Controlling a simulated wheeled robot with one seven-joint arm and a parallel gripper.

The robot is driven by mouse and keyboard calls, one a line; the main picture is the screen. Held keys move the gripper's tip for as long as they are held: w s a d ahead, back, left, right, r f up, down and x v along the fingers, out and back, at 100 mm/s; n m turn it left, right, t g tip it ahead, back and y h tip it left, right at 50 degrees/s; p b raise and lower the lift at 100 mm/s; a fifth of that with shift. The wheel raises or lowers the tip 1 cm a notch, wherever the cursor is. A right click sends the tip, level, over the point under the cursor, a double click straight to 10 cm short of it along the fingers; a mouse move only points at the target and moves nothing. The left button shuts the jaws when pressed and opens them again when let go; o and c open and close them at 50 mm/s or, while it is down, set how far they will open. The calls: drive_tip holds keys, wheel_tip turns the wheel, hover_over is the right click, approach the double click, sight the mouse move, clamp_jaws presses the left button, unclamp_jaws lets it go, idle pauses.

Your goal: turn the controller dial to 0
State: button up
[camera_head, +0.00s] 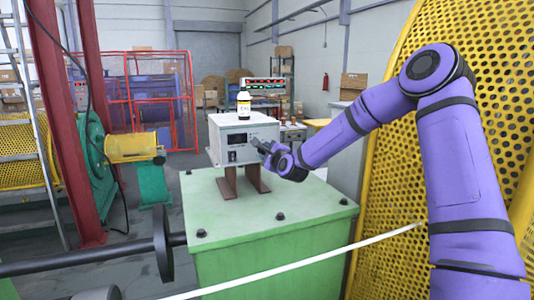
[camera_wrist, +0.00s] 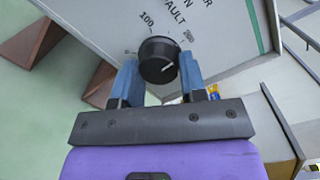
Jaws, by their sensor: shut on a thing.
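The controller (camera_head: 218,150) is a light grey box on two brown legs above a green machine housing. Its black dial (camera_wrist: 157,48) shows in the wrist view, with the printed numbers 0, 100 and 200 around it. A short white mark is on the right lower part of the dial's face, away from the 0 at the left. My gripper (camera_wrist: 159,72) has its blue fingers on either side of the dial and is shut on it.
The green housing (camera_head: 275,212) has bolts on top. A yellow perforated guard (camera_head: 400,185) stands close to my arm at right. A pale bar crosses the foreground.

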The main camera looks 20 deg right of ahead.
drive_tip(key=n+h, duration=0.1)
drive_tip(key=n, duration=1.5)
drive_tip(key=n+h, duration=0.1)
drive_tip(key=n, duration=0.7)
drive_tip(key=shift+a+r+g+h, duration=0.2)
drive_tip(key=shift+a+g+h, duration=0.1)
drive_tip(key=shift+g, duration=0.1)
drive_tip(key=shift+n, duration=0.3)
drive_tip(key=o, duration=0.9)
drive_tip(key=s, duration=1)
drive_tip(key=shift+s+a+r, duration=0.3)
drive_tip(key=shift+s, duration=0.1)
drive_tip(key=shift+r, duration=0.1)
